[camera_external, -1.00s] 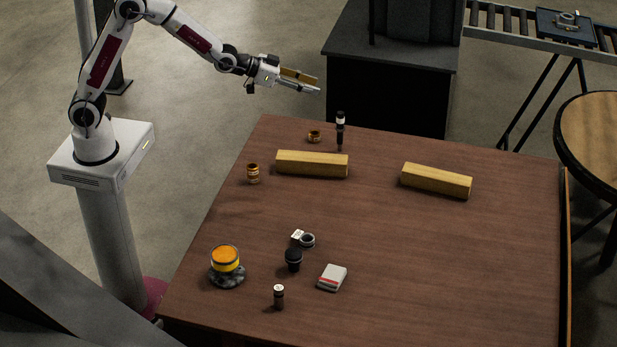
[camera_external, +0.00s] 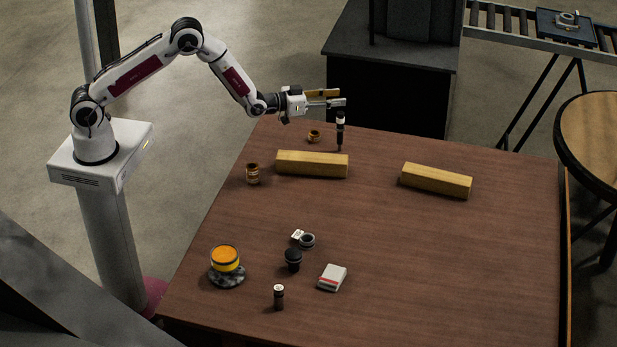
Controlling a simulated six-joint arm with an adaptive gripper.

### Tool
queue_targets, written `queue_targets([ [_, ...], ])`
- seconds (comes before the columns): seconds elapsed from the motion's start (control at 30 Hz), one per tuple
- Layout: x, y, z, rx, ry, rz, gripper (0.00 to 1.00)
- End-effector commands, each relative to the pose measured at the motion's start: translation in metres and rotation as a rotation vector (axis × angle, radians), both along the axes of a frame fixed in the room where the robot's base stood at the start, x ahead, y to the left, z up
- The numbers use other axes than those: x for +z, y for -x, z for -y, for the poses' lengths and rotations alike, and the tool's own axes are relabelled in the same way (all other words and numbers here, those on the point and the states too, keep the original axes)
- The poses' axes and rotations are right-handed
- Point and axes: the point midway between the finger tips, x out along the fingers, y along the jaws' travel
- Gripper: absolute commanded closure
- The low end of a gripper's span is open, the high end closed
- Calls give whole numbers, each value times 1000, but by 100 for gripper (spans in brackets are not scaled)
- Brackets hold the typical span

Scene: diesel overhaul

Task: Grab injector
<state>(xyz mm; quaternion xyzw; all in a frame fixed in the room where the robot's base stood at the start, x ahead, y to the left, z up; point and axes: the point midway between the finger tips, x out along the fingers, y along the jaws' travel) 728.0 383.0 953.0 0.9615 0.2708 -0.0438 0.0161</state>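The injector (camera_external: 340,132) is most likely the slim, upright black piece with a pale band near the far edge of the brown table. Its top is close to my gripper's fingertips. My gripper (camera_external: 336,98) is level and points right, with its two fingers apart, one tan and one grey. The fingertips are at or just above the injector's top in the picture. I cannot tell whether they touch it or stand in front of it or behind it.
Two wooden blocks (camera_external: 312,164) and (camera_external: 436,180) lie on the table (camera_external: 430,260). Brass rings (camera_external: 314,136) and (camera_external: 253,174) stand near the left block. An orange-topped jar (camera_external: 225,259), a black knob (camera_external: 293,259) and a white box (camera_external: 332,278) are at the front. The right side is clear.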

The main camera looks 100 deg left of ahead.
Motion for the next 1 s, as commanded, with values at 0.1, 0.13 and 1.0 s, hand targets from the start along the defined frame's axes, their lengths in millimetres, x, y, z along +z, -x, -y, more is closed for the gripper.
queue_targets([
  [0.1,-22,6,-16,25,-19,25,64],
  [0.13,-25,7,-19,30,-25,33,64],
  [1.0,-58,16,-37,60,-56,72,64],
])
